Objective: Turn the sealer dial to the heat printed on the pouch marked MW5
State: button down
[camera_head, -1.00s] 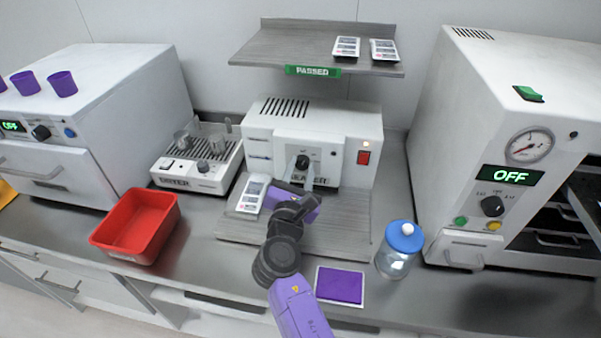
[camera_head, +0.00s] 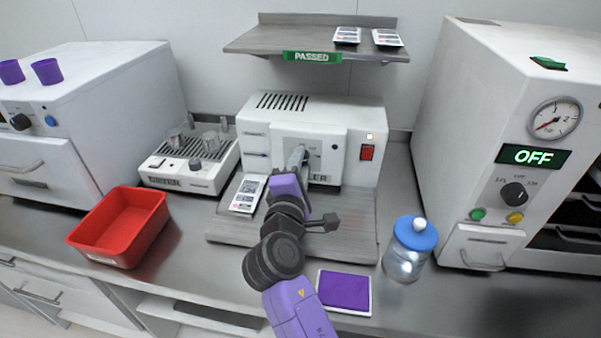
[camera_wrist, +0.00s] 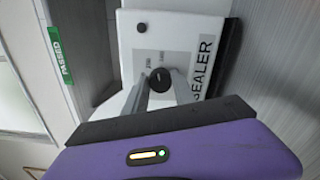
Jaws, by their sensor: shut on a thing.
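The white sealer (camera_head: 350,120) stands at the back middle of the counter, and its SEALER label shows in the wrist view (camera_wrist: 203,65). Its dark round dial (camera_wrist: 160,79) sits between my two fingers in the wrist view. My gripper (camera_head: 298,157) reaches the sealer's front panel and is shut on the dial; in the head view it hides most of the dial. One white pouch (camera_head: 247,194) lies on the sealer's grey base, left of my wrist. Two more pouches (camera_head: 347,35) (camera_head: 387,38) lie on the shelf above. I cannot read their markings or the dial's setting.
A red bin (camera_head: 120,228) and a dryer (camera_head: 190,165) stand left. A blue-lidded jar (camera_head: 408,250) and a purple pad (camera_head: 345,292) lie right of my arm. The PASSED shelf (camera_head: 270,42) overhangs the sealer. A large unit reading OFF (camera_head: 470,120) stands right.

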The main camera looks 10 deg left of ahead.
jog(key=shift+f+m+b, duration=0.2)
jog(key=shift+m+b, duration=0.9)
jog(key=shift+m, duration=0.4)
jog(key=c, duration=1.1)
grip_release()
jog(key=shift+r, duration=0.1)
jog(key=shift+o, duration=0.2)
jog(key=shift+s+a, duration=0.1)
jog(key=shift+s, duration=3.8)
